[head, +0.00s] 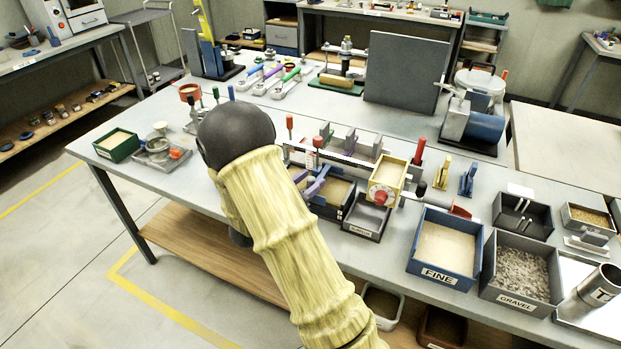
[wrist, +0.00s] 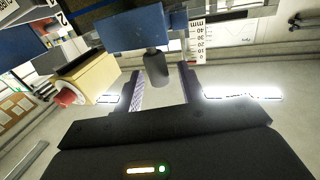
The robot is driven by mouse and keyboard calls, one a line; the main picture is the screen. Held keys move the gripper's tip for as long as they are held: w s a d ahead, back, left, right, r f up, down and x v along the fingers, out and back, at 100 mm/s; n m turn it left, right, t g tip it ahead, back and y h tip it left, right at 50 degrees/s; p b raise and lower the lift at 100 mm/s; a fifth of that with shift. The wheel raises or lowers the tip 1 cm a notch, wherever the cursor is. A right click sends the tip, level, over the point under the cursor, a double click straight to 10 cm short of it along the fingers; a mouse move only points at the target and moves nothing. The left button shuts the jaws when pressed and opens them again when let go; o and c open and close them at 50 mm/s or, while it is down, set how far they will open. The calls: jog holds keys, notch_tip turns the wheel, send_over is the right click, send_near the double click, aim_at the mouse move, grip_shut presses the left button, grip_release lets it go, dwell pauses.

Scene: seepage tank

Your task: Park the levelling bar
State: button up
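The seepage tank (head: 345,158) stands on the bench, with grey and purple upright plates inside. My gripper (head: 311,181) is at its near left side, its purple fingers partly hidden behind my arm. In the wrist view, my gripper (wrist: 163,88) has its fingers apart. A dark round knob (wrist: 156,68) shows between or just beyond them, with visible gaps at both sides. The knob joins a blue block (wrist: 135,32); I cannot tell whether this is the levelling bar. A millimetre scale (wrist: 197,42) is right of it.
A yellow box with a red dial (head: 385,183) sits at the tank's right end. Bins labelled FINE (head: 444,275) and GRAVEL (head: 515,300) stand farther right. A green tray (head: 117,145) and a metal tray (head: 160,153) stand left. The bench's front left is clear.

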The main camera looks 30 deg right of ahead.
jog(key=shift+w+d, duration=0.2)
jog(key=shift+d, duration=0.25)
grip_shut()
